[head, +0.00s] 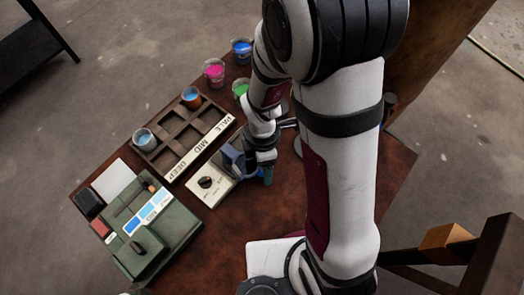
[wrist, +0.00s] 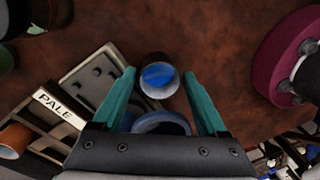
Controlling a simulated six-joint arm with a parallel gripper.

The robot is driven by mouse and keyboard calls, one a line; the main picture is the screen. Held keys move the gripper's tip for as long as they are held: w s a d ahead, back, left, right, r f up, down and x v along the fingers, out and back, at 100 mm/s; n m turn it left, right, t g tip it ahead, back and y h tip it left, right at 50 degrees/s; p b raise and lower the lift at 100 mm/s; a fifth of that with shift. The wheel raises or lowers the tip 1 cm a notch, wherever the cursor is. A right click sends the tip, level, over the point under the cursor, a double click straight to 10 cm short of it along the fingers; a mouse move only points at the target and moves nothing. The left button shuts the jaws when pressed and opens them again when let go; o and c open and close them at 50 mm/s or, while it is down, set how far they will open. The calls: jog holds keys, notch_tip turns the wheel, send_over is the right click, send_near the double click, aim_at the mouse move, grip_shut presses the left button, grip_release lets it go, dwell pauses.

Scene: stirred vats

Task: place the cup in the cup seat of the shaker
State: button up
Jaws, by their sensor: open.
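The cup with blue liquid (wrist: 159,76) shows in the wrist view between the teal fingertips, with a small gap on each side. In the head view it is mostly hidden behind my gripper (head: 267,173). My gripper (wrist: 159,74) is open, with nothing clasped. The shaker (head: 203,191) is a cream box with a black knob, left of my gripper in the head view. Its blue-grey round seat (head: 233,158) is beside my gripper. In the wrist view the seat's ring (wrist: 162,122) shows between the finger bases, partly hidden, apart from the cup.
Pink (head: 214,72), blue (head: 241,51) and green (head: 240,89) cups stand behind. A green device (head: 157,237) is front left. The tabletop (head: 235,225) is bare in front.

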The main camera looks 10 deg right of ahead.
grip_shut()
jog(key=shift+r, duration=0.3)
jog(key=s+d, duration=0.1)
jog(key=d+r, duration=0.1)
jog(key=s+d, duration=0.1)
jog(key=shift+s+r, duration=0.25)
jog(key=shift+s, duration=0.1)
notch_tip(320, 180, up, 13)
jog(key=w+d+n, duration=0.4)
jog(key=w, duration=0.3)
jog(key=shift+w+a+f, duration=0.55)
jog(key=shift+a+f, duration=1.3)
jog(key=shift+w+a+f, duration=0.5)
jog(key=shift+a+f, duration=1.4)
jog(key=shift+w+a+f, duration=0.55)
jog(key=shift+a+f, duration=1.3)
